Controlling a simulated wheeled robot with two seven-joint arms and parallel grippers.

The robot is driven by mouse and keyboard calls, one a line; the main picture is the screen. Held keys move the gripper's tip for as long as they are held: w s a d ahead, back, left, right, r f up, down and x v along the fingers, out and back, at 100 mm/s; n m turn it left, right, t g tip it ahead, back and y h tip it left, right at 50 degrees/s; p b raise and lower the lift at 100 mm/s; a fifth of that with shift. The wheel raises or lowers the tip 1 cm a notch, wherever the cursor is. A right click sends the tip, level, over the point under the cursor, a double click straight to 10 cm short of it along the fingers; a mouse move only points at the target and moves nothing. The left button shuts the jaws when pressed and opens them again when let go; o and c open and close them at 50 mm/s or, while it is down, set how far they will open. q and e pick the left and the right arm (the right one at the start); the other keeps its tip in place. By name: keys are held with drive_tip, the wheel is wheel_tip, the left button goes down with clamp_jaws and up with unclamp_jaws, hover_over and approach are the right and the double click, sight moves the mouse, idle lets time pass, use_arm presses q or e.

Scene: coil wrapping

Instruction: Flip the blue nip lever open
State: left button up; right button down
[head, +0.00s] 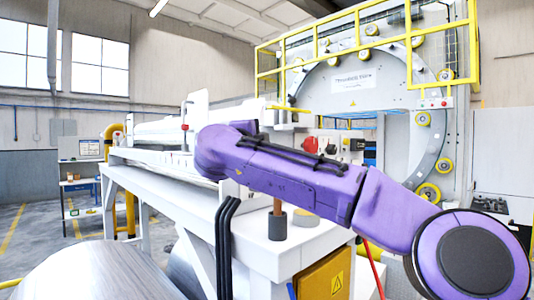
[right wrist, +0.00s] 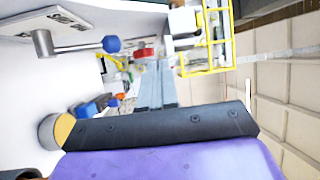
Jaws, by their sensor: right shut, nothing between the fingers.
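The nip lever shows in the right wrist view as a grey metal rod (right wrist: 78,47) with a blue ball knob (right wrist: 110,44). The rod runs from a grey pivot (right wrist: 42,42) by a slotted white plate (right wrist: 48,20), knob to the right in this turned picture. I cannot make the lever out in the head view. The dark front edge of my right gripper (right wrist: 160,127) and its purple body fill the bottom of the wrist view, apart from the knob. My left gripper is not in view.
A yellow guard frame (head: 268,60) and large ring (head: 432,160) stand behind. A shiny roll (head: 95,272) lies at front left.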

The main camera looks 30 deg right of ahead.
drive_tip(key=s+a+r+b, duration=0.1)
drive_tip(key=s+a+r, duration=0.1)
drive_tip(key=s+a, duration=0.1)
drive_tip(key=shift+s+a+r, duration=0.15)
drive_tip(key=shift+a+r, duration=0.25)
drive_tip(key=shift+a, duration=0.2)
